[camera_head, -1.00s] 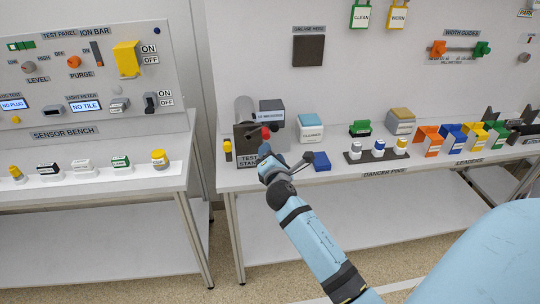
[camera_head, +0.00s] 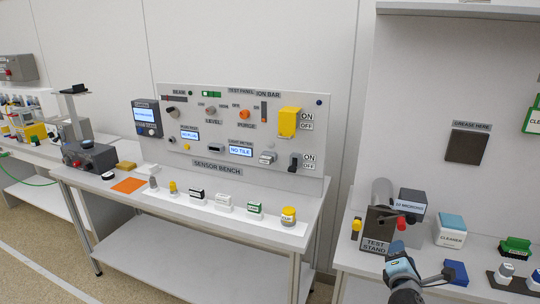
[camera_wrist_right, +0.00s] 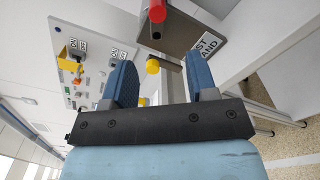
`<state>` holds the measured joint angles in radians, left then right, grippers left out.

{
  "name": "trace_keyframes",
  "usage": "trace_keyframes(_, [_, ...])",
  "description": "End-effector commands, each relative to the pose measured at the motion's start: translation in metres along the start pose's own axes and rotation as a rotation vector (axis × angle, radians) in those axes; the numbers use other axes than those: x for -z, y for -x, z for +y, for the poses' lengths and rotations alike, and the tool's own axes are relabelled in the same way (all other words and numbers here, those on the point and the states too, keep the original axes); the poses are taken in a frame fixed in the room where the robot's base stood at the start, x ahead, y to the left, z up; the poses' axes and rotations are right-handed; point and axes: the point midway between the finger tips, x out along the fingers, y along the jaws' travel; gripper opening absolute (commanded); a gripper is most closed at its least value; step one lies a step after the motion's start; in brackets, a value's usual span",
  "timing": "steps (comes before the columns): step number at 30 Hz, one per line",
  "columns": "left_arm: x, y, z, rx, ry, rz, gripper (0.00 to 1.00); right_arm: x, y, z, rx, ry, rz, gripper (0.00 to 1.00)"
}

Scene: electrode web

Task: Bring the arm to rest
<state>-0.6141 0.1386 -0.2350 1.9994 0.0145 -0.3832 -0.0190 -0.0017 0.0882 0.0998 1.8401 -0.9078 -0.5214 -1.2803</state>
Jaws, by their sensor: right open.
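My right gripper (camera_head: 403,266) is at the lower right of the head view, in front of the test stand (camera_head: 377,240). In the right wrist view its two blue fingers (camera_wrist_right: 160,82) stand apart, with nothing between their tips. The test stand also shows past the fingers in the wrist view (camera_wrist_right: 190,32). A yellow-tipped piece (camera_wrist_right: 153,65) and a red-tipped piece (camera_wrist_right: 157,13) show beyond the fingers. My left gripper is not in either view.
The sensor bench (camera_head: 150,204) with its test panel (camera_head: 240,130) stands in the middle. A cleaner box (camera_head: 450,232) and a blue block (camera_head: 456,272) lie right of the stand. A gap separates the two benches. Floor (camera_head: 40,240) is clear at the lower left.

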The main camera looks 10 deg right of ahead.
Motion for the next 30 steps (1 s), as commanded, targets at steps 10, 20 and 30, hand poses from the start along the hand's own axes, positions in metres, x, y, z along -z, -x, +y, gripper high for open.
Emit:
trace_keyframes(10, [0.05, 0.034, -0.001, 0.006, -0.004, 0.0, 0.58, 0.1, 0.18, -0.044, 0.347, -0.999, 0.461, 0.53])
trace_keyframes(20, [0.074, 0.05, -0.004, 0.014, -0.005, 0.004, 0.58, 0.134, 0.338, -0.054, 0.896, -1.752, 0.53, 0.53])
trace_keyframes(30, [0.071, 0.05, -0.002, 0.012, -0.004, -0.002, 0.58, 0.137, 0.351, -0.055, 0.956, -1.824, 0.517, 0.53])
